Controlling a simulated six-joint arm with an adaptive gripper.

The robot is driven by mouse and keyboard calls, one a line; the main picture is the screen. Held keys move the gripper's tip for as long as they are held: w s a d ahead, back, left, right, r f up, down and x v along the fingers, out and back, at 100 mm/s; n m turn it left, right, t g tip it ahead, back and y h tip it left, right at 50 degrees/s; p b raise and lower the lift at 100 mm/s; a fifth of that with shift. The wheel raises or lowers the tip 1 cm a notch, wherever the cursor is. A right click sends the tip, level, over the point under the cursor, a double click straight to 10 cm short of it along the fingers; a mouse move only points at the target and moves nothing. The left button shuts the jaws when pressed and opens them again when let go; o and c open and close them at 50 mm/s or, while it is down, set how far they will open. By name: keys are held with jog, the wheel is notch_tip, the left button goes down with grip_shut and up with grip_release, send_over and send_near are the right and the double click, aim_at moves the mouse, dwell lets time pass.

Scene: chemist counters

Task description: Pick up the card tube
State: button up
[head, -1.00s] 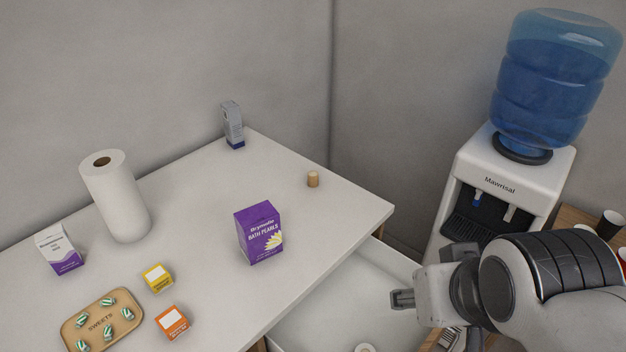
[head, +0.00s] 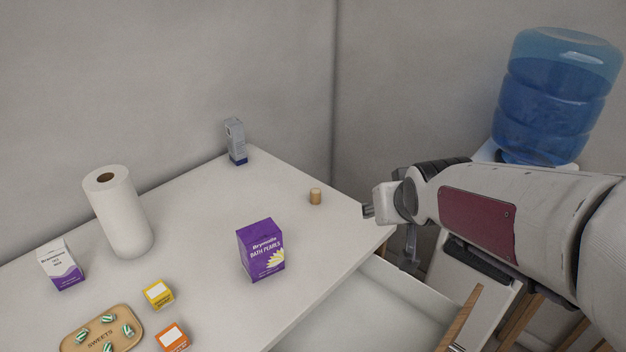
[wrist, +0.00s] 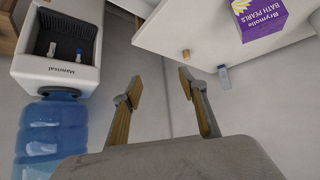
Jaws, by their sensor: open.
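The card tube (head: 315,196) looks like a short tan cylinder standing upright on the white counter (head: 200,225), near its right end. It also shows in the wrist view (wrist: 186,54), beyond the right finger. My gripper (head: 367,211) is to the right of the tube, at the counter's right corner, apart from it. In the wrist view my gripper (wrist: 160,84) is open, with nothing between its fingers.
A purple bath pearls box (head: 261,250) stands in front of the tube; a grey-blue box (head: 235,142) stands behind. A paper roll (head: 120,212), small boxes and a sweets tray (head: 131,318) are further left. A water cooler (head: 552,95) is at right. An open drawer (head: 375,305) juts out below.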

jog(key=w+a+f+n+t+y, duration=0.15)
jog(key=w+f, duration=0.25)
jog(key=w, duration=0.4)
jog(key=w+a+f+m+t, duration=0.1)
jog(key=w+a+f, duration=0.15)
jog(key=w, duration=0.55)
jog(key=n+t+y, duration=0.2)
send_near(317, 193)
jog(key=shift+w+a+f+m, duration=0.1)
jog(key=shift+w+a+m, duration=0.15)
jog(key=shift+w, duration=0.55)
jog(key=shift+g+x, duration=0.25)
jog(key=shift+x, duration=1)
jog(key=shift+x, duration=2.6)
jog(key=shift+f, duration=0.1)
jog(key=c, duration=0.8)
